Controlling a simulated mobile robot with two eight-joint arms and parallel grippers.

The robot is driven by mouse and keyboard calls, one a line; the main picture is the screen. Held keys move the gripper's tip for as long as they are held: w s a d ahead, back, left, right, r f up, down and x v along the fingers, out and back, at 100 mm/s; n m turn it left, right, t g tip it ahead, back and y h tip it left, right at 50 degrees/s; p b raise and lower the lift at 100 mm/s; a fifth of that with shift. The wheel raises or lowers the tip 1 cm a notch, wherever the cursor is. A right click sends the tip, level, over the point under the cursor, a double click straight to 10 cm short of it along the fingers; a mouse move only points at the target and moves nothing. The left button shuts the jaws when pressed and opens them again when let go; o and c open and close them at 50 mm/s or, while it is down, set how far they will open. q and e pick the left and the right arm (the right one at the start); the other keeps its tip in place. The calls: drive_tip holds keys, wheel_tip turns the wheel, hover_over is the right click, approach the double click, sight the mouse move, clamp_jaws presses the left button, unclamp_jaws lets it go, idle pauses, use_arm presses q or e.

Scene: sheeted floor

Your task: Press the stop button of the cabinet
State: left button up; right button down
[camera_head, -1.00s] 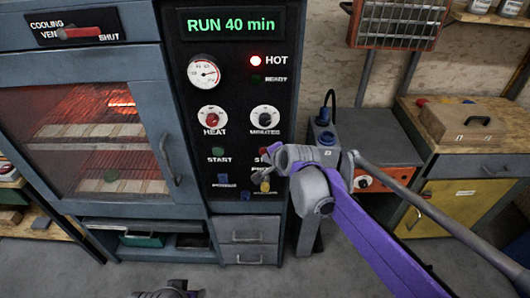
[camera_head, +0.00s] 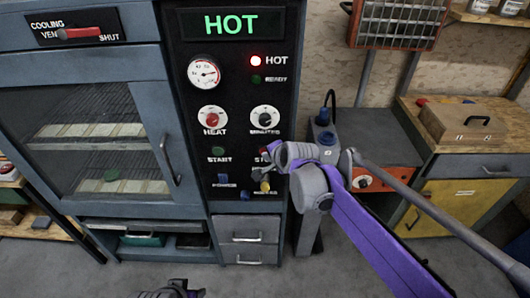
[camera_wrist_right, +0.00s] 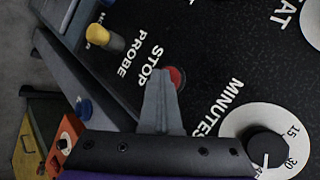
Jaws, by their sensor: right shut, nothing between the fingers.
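The cabinet (camera_head: 190,100) has a dark control panel whose display (camera_head: 230,25) reads HOT in green. The red stop button (camera_wrist_right: 177,78) shows in the right wrist view beside the STOP label; in the head view my gripper mostly hides it. My right gripper (camera_head: 266,168) is shut and empty in front of the lower right of the panel. In the right wrist view its fingertips (camera_wrist_right: 160,76) overlap the button's edge and look to be touching it. Part of my left arm shows at the bottom edge of the head view, its fingers unclear.
Near the stop button are the green start button (camera_head: 218,152), the minutes knob (camera_head: 265,117) and a yellow plug (camera_head: 265,185) below. The HOT lamp (camera_head: 256,61) is lit red. A workbench (camera_head: 380,140) stands to the right.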

drive_tip(key=shift+s, duration=0.8)
drive_tip(key=shift+s+p, duration=0.3)
drive_tip(key=shift+s, duration=2.2)
drive_tip(key=s+d+f+n+g+h+p, duration=0.1)
drive_tip(key=s+d+n, duration=0.4)
drive_tip(key=s, duration=0.8)
drive_tip(key=s+d+f+n+g+h+p, duration=0.2)
drive_tip(key=s+d+n, duration=0.4)
drive_tip(key=s+d, duration=0.6)
drive_tip(key=shift+s+f+g+h+p, duration=0.35)
drive_tip(key=shift+s+f+p, duration=0.3)
drive_tip(key=shift+s+p, duration=0.4)
